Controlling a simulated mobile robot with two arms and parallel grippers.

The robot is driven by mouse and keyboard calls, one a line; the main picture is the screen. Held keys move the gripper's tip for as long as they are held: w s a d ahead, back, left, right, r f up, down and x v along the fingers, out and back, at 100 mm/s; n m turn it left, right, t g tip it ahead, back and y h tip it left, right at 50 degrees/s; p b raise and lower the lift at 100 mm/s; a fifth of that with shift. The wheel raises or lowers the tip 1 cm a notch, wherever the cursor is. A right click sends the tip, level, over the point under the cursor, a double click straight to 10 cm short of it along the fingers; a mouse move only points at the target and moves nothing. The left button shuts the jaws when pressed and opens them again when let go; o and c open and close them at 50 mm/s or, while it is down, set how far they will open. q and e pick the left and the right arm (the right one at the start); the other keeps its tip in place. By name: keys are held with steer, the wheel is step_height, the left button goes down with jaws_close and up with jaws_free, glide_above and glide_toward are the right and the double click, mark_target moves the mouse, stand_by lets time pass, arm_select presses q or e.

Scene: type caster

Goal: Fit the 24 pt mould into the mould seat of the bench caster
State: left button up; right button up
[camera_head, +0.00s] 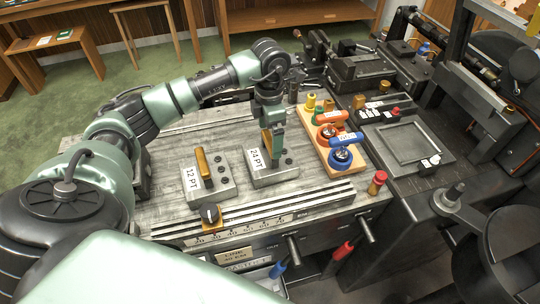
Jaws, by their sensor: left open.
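The 24 pt mould (282,178) is a grey metal block with a "24 PT" label, lying on the worn bench top at the middle. My left gripper (273,150) points down over it, with its fingers at the mould's upright brass-coloured handle. The gripper is open; the fingers partly hide the handle, and I cannot tell whether they touch it. Dark machinery of the bench caster (360,72) stands at the back right. I cannot make out the mould seat for certain. My right gripper is not in view.
A 12 PT mould (221,190) with a brass handle sits just left. A wooden board (341,168) holds orange and blue ringed parts on the right. A scale rail (260,221) with a dark knob runs along the front. The bench behind the moulds is mostly clear.

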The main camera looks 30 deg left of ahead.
mark_target(270, 139)
arm_select(q)
step_height(270, 139, down, 3)
steer(key=shift+f+p, duration=0.2)
steer(key=shift+p, duration=0.2)
steer(key=c, duration=1.6)
steer(key=shift+w+r, duration=0.2)
steer(key=shift+c, duration=0.6)
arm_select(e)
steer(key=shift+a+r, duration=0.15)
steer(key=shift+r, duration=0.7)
arm_select(q)
steer(key=shift+r, duration=0.1)
